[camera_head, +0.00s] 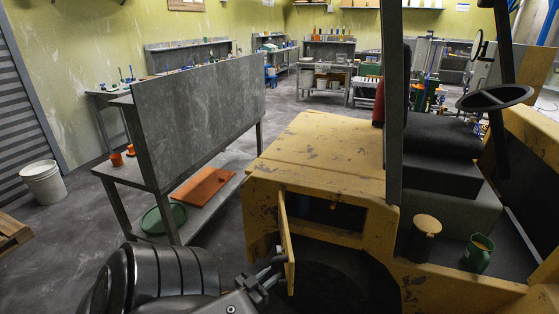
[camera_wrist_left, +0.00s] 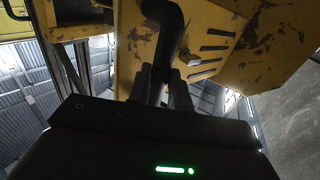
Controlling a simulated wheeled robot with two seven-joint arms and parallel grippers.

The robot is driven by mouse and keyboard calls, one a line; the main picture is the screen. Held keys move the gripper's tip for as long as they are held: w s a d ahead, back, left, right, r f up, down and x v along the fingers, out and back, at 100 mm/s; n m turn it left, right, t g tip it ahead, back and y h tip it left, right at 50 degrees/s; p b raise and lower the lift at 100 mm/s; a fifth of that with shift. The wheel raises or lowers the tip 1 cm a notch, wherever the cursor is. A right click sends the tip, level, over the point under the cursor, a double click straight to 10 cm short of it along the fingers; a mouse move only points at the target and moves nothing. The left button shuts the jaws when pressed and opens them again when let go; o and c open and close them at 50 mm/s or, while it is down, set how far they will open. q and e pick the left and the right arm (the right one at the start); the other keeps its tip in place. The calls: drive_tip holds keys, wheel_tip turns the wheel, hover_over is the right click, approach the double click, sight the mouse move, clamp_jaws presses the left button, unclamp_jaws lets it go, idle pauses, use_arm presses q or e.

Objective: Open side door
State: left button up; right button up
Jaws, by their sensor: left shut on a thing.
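The side door (camera_head: 287,242) is a thin yellow panel on the worn yellow vehicle (camera_head: 330,150). It stands swung out from a dark opening in the vehicle's side, seen nearly edge-on. My left gripper (camera_head: 268,276) is at the door's outer face, low in the head view. In the left wrist view its two fingers (camera_wrist_left: 167,88) are shut on a black curved door handle (camera_wrist_left: 170,35). Yellow panels with dark slots show behind the handle. The grip itself is small and partly hidden in the head view. My right gripper is not in view.
A grey workbench (camera_head: 200,115) stands left of the vehicle, with an orange board (camera_head: 203,186) on its lower shelf. A white bucket (camera_head: 43,182) is by the left wall. A green cup (camera_head: 478,252) sits on the vehicle. Floor between bench and vehicle looks clear.

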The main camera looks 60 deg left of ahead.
use_arm(q)
drive_tip(key=s+a, duration=0.2)
drive_tip(key=s, duration=0.1)
drive_tip(key=shift+a, duration=0.35)
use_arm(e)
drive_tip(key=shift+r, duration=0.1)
use_arm(q)
drive_tip(key=o, duration=1)
drive_tip(key=shift+d, duration=0.1)
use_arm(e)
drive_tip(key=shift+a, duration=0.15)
use_arm(q)
drive_tip(key=s+d+b, duration=0.2)
drive_tip(key=s, duration=0.8)
drive_tip(key=shift+s, duration=0.3)
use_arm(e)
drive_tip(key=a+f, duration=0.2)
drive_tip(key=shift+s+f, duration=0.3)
